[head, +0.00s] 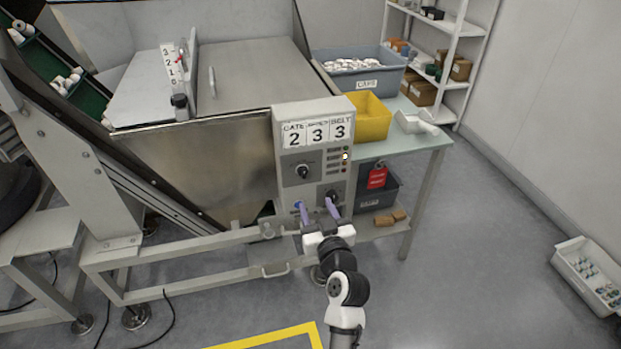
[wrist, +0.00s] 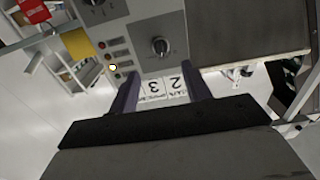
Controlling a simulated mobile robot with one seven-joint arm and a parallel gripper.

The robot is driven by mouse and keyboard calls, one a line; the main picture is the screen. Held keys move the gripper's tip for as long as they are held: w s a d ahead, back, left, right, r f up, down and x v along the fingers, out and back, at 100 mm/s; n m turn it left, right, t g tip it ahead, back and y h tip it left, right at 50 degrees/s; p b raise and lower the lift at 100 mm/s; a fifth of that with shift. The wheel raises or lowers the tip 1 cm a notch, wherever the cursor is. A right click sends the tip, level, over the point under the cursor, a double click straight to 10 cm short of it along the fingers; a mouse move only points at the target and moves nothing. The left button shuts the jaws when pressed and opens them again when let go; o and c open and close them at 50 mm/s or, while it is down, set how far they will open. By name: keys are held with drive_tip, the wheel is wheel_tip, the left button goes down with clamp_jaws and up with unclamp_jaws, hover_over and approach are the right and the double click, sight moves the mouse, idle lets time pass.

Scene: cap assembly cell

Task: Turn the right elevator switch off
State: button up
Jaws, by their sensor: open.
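A grey control box (head: 285,125) faces me, with number cards 2, 3, 3 on top. One black rotary knob (head: 302,171) sits mid-panel; it also shows in the wrist view (wrist: 160,46). A second black knob (head: 333,196) sits lower right, partly behind a finger; its edge shows at the wrist view's top (wrist: 95,2). Labels are too small to read, so I cannot tell which is the elevator switch or its setting. My gripper (head: 317,212) is open and empty, its purple fingers (wrist: 160,92) before the panel's lower part. I cannot tell whether they touch it.
One indicator lamp (head: 346,156) glows white. A green-topped table (head: 425,142) holds a yellow bin (head: 372,120). A metal rail (head: 200,245) runs low at left.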

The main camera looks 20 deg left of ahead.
sight(304, 177)
drive_tip(key=p+x, duration=0.3)
drive_tip(key=x, duration=0.8)
drive_tip(key=shift+c, duration=0.2)
drive_tip(key=c, duration=0.9)
drive_tip(key=shift+c, duration=0.2)
